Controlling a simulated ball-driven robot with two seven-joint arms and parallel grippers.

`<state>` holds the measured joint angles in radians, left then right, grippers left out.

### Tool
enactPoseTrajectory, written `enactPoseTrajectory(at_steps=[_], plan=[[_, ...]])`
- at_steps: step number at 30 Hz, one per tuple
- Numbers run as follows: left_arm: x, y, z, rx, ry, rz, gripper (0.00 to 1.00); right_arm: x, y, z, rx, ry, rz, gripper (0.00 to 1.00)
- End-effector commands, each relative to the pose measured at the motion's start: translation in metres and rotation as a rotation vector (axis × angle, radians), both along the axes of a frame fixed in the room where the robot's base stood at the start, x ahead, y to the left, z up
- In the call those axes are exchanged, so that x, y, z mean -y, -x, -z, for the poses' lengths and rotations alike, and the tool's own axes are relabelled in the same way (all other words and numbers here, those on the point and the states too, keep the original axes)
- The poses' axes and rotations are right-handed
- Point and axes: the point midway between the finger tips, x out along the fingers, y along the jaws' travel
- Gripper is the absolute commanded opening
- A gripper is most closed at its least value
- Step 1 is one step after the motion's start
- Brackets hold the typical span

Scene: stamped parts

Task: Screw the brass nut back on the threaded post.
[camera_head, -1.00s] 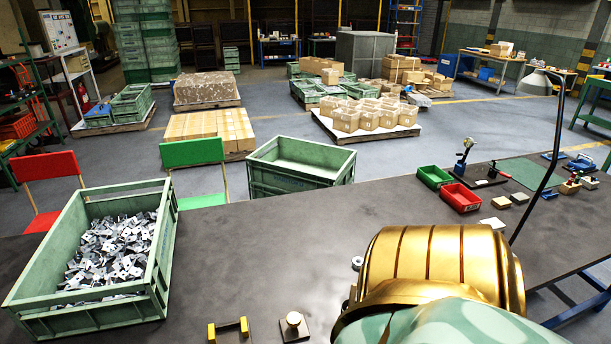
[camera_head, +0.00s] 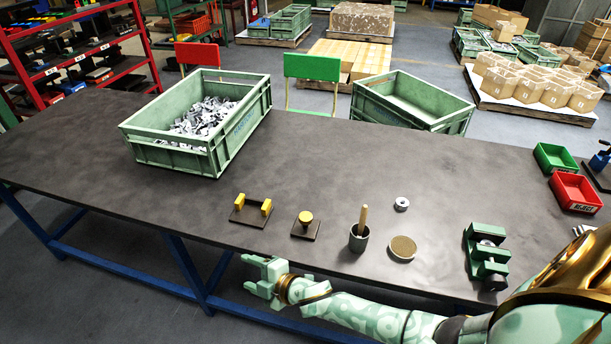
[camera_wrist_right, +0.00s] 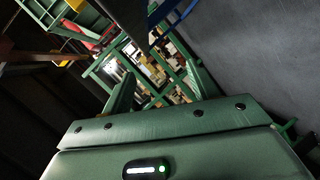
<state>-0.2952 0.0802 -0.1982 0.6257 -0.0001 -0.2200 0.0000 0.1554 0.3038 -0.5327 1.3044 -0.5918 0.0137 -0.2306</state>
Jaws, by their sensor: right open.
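A small dark square base (camera_head: 311,234) stands near the front edge of the dark table, with a short post topped by a round yellow, brass-like knob (camera_head: 306,217). I cannot tell whether this knob is the brass nut, and no thread shows. A grey ring (camera_head: 401,203) lies flat on the table farther right. My right gripper (camera_head: 250,273) is open and empty, just off the table's front edge, to the lower left of the base. Its two green fingers stand apart in the right wrist view (camera_wrist_right: 160,68). My left gripper is out of view.
A stand with two yellow uprights (camera_head: 238,216) is left of the base. To the right are a grey cup (camera_head: 358,243) with a wooden handle, a tan disc (camera_head: 402,249) and a green fixture (camera_head: 487,262). A green crate (camera_head: 176,155) of metal parts stands behind.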

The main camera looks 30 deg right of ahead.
Motion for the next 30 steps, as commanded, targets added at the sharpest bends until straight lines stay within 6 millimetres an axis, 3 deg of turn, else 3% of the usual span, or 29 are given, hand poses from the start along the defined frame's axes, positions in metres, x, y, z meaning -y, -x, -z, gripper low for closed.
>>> enactPoseTrajectory(at_steps=[1,4,6,8,11,12,15,18,21,24,30], plan=[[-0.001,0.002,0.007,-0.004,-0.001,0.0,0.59,-0.018,-0.026,-0.034,0.139,0.053,-0.137,0.6],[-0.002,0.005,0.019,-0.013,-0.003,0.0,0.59,-0.065,-0.054,-0.111,0.477,0.248,-0.549,0.6],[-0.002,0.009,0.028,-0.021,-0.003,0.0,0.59,-0.081,-0.052,-0.142,0.67,0.446,-0.884,0.6],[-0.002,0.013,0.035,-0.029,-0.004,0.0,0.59,-0.074,-0.046,-0.153,0.762,0.638,-1.158,0.6],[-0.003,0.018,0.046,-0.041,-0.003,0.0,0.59,-0.02,-0.045,-0.157,0.748,0.97,-1.556,0.6],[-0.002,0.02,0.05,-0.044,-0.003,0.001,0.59,0.012,-0.048,-0.161,0.689,1.092,-1.68,0.6],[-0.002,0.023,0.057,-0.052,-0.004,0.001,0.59,0.088,-0.052,-0.179,0.478,1.319,-1.883,0.6],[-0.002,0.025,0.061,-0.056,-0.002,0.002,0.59,0.142,-0.052,-0.201,0.285,1.441,-1.964,0.6],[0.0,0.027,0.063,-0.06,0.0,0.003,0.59,0.175,-0.05,-0.217,0.153,1.501,-1.992,0.6],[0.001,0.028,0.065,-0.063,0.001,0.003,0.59,0.19,-0.048,-0.224,0.086,1.523,-2.0,0.6],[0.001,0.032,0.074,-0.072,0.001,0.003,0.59,0.193,-0.048,-0.198,0.07,1.524,-2.003,0.6]])
